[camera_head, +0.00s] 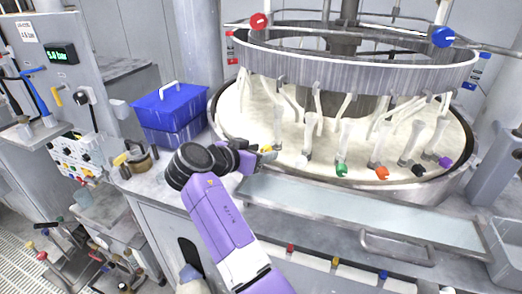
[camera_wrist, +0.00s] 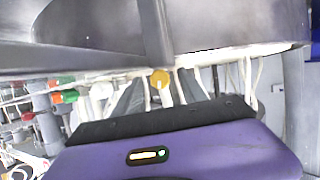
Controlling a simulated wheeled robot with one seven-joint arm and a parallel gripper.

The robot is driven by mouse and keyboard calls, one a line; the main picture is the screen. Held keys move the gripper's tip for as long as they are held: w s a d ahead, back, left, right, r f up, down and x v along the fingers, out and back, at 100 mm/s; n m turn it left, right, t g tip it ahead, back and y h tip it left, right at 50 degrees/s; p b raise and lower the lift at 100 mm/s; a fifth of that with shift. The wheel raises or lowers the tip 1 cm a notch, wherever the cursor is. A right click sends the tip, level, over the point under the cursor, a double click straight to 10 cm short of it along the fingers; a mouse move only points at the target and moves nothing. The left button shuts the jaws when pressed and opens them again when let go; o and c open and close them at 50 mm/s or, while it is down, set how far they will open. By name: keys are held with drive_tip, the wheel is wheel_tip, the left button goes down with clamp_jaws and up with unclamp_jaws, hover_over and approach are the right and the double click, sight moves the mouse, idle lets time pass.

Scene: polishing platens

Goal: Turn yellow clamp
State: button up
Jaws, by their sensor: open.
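The yellow clamp (camera_wrist: 160,78) shows in the wrist view as a round yellow knob on a pale stem, below the grey ring. In the head view only a small yellow bit (camera_head: 266,149) of it shows at the front left of the round basin, partly hidden by my gripper (camera_head: 262,156). My gripper is open, with its dark fingers (camera_wrist: 160,93) to the left and right of the yellow knob in the wrist view. I cannot tell whether they touch it.
Green (camera_head: 341,169), orange (camera_head: 381,172), black (camera_head: 418,170) and purple (camera_head: 444,161) clamps line the basin (camera_head: 232,128) to the right. The metal ring (camera_head: 350,72) hangs above. A blue box (camera_head: 170,108) and a kettle (camera_head: 141,158) stand left of my arm.

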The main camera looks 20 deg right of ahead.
clamp_jaws()
drive_tip(key=shift+f+b, duration=0.25)
drive_tip(key=shift+b, duration=0.45)
drive_tip(key=shift+f+m+t+b, duration=0.15)
drive_tip(key=shift+m+t+b, duration=0.3)
drive_tip(key=shift+b, duration=0.7)
drive_tip(key=m+b, duration=0.1)
drive_tip(key=b, duration=0.2)
drive_tip(key=shift+s+t+y, duration=0.1)
drive_tip(key=shift+t+y, duration=0.15)
drive_tip(key=shift+y, duration=0.15)
drive_tip(key=shift+d+r+m+t+b, duration=0.1)
drive_tip(key=shift+r+m+t+b, duration=0.3)
drive_tip(key=shift+b, duration=0.45)
drive_tip(key=shift+f, duration=0.1)
unclamp_jaws()
